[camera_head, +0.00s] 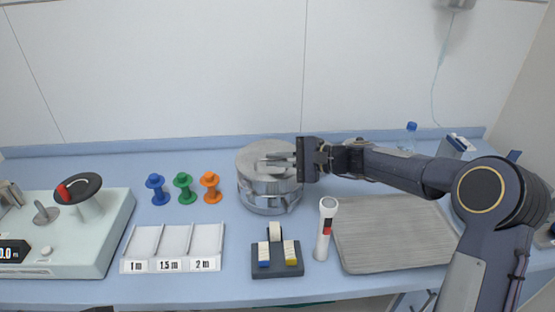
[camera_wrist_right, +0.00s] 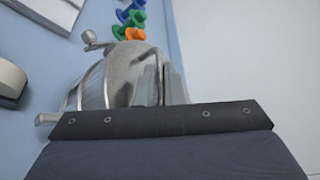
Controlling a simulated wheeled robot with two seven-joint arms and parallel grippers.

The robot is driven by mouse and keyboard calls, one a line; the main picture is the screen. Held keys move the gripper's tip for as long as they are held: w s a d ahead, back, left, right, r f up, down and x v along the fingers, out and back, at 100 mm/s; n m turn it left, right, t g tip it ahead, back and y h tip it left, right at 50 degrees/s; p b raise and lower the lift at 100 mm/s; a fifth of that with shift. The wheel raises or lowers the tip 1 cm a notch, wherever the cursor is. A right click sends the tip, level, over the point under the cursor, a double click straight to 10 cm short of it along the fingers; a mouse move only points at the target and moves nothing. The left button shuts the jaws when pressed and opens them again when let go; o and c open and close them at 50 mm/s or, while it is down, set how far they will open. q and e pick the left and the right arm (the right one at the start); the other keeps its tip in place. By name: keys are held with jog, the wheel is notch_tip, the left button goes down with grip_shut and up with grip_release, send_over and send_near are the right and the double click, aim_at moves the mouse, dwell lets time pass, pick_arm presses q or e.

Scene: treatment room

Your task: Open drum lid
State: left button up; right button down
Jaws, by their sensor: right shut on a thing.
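The metal drum (camera_head: 266,196) is a round silver container standing on the blue counter, in the back middle of the head view. Its lid (camera_head: 258,156) is on top. My right gripper (camera_head: 284,161) reaches in from the right at lid height, and its fingers are shut on the lid's top part. In the right wrist view the drum (camera_wrist_right: 118,80) fills the middle, with my gripper's fingers (camera_wrist_right: 160,85) against it. The exact grip point is hard to make out there. My left gripper is not in view.
Blue, green and orange spools (camera_head: 183,186) stand left of the drum. In front are a labelled white tray (camera_head: 173,248), a dark holder (camera_head: 277,262) and a white flashlight-like device (camera_head: 325,228). A grey metal tray (camera_head: 390,235) lies at right under my arm. A machine (camera_head: 75,235) stands far left.

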jog(key=r+p, duration=0.1)
jog(key=p, duration=0.1)
jog(key=w+r+m+g+p, duration=0.1)
jog(key=r+p, duration=0.1)
jog(key=p, duration=0.1)
jog(key=r+m+p, duration=0.1)
jog(key=p, duration=0.2)
jog(key=shift+w+r+h, duration=0.25)
jog(key=shift+r+h, duration=0.05)
jog(key=shift+r, duration=0.05)
jog(key=shift+w+r+p, duration=0.85)
jog(key=shift+r+p, duration=0.1)
jog(key=shift+p, duration=0.15)
jog(key=shift+w+r+p, duration=0.8)
jog(key=shift+w+r, duration=0.15)
jog(key=shift+w, duration=0.15)
